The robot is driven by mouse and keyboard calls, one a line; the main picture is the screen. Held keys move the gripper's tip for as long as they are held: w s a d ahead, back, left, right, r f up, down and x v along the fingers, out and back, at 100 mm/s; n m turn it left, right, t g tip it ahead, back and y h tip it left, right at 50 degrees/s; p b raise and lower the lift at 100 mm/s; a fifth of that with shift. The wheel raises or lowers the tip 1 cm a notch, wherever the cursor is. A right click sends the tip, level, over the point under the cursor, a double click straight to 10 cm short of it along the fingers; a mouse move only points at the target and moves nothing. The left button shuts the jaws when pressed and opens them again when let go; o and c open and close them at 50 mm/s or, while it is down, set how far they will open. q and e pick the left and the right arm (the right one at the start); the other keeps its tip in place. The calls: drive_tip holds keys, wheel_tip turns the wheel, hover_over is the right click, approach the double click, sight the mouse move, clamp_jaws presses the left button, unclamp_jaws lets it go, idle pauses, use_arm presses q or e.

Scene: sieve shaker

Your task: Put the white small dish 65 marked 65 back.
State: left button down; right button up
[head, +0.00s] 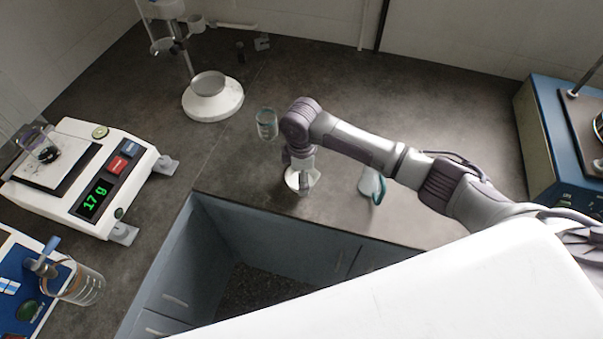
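A small white dish (313,178) is on the dark bench near its front edge, in the middle of the head view. No "65" marking can be read on it from here. My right gripper (303,186) points down at the dish, its fingertips at or over it. The wrist and fingers hide part of the dish. I cannot tell whether the fingers are closed on its rim or whether the dish rests on the bench. My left gripper is not in view.
A glass jar (266,124) stands just behind the wrist, and a flask (371,185) stands right of the dish. A balance (88,178) reading 17 g holds a beaker at left. A white-based stand (213,103) is at back; a blue machine (552,135) is at right.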

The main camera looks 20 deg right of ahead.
drive_tip(key=shift+f, duration=0.2)
drive_tip(key=o, duration=1)
wheel_tip(320, 180, up, 12)
drive_tip(key=shift+r+b, duration=0.15)
drive_tip(key=shift+b, duration=0.3)
